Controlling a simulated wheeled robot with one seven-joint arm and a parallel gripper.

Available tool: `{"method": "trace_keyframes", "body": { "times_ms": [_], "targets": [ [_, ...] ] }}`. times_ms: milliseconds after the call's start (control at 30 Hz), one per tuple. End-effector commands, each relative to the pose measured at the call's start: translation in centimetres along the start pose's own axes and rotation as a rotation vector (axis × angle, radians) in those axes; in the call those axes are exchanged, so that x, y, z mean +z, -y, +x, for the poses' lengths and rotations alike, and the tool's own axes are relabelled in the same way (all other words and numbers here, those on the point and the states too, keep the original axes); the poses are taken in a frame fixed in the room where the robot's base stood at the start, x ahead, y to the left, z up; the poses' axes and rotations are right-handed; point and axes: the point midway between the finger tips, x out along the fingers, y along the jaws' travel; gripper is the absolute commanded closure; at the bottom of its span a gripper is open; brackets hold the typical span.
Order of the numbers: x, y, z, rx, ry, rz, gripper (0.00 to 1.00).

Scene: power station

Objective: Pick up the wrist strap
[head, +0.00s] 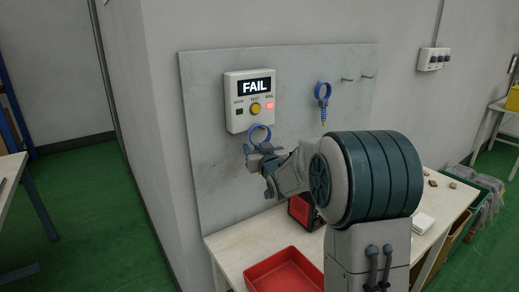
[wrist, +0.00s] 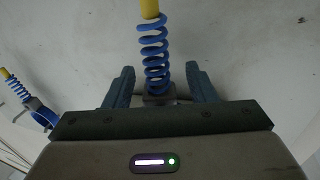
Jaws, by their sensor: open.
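A wrist strap with a blue band (head: 259,134) hangs on the grey panel just below the tester. Its blue coiled cord (wrist: 155,55) and yellow end (wrist: 149,8) show in the wrist view. My gripper (head: 262,152) is at this strap, hiding its lower part from the head view. In the wrist view my open gripper (wrist: 160,72) has one finger on each side of the cord, with gaps visible. A second blue strap (head: 323,92) with a yellow end hangs on a hook further right; it also shows at the left of the wrist view (wrist: 42,118).
The white tester (head: 250,100) reads FAIL with a red light lit. A red tray (head: 286,272) and a red-and-black box (head: 305,212) are on the workbench below. A switch box (head: 433,59) is on the wall.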

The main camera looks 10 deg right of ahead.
Motion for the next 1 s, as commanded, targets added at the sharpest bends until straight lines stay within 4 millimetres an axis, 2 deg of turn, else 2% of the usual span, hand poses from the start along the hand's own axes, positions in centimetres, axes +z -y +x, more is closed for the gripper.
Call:
{"method": "trace_keyframes", "body": {
  "times_ms": [67, 233, 267, 367, 600, 800, 1000],
  "targets": [
    [0.0, 0.0, 0.0, 0.0, 0.0, 0.0, 0.49],
    [0.0, 0.0, 0.0, 0.0, 0.0, 0.0, 0.94],
    [0.0, 0.0, 0.0, 0.0, 0.0, 0.0, 0.97],
    [0.0, 0.0, 0.0, 0.0, 0.0, 0.0, 1.0],
    [-0.2, 0.0, 0.0, 0.0, -0.001, 0.0, 1.0],
    [-1.8, 0.0, -0.1, 0.0, -0.003, 0.0, 1.0],
    [-1.5, -0.1, -3.1, 0.002, -0.002, -0.001, 1.0]
  ]
}}
